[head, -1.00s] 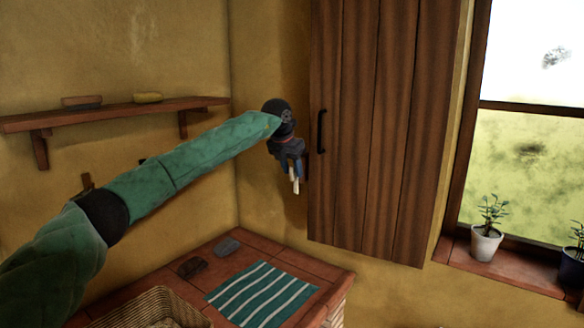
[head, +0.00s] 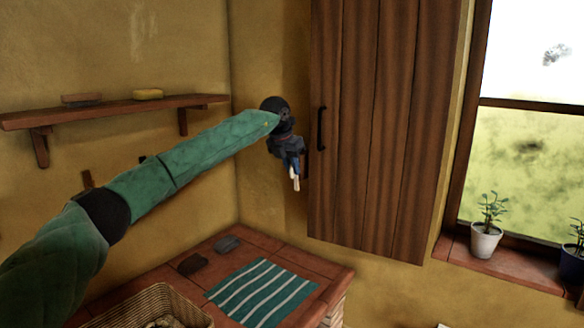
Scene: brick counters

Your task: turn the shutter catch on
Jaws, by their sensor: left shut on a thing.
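The brown plank shutter (head: 372,140) hangs on the wall beside the window, with a black bar handle (head: 321,129) near its left edge. My left gripper (head: 295,181) is at the shutter's left edge, below and left of the handle, with its pale fingertips pointing down. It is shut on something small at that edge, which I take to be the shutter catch. A small dark bit of it (head: 305,170) shows beside the fingers; the rest is hidden by the hand. My right gripper is not in view.
A wooden shelf (head: 110,112) with a yellow block (head: 148,94) is on the left wall. Below, a red-tiled counter (head: 325,270) bears a striped cloth (head: 262,291) and a wicker basket (head: 185,299). A potted plant (head: 486,240) stands on the windowsill at right.

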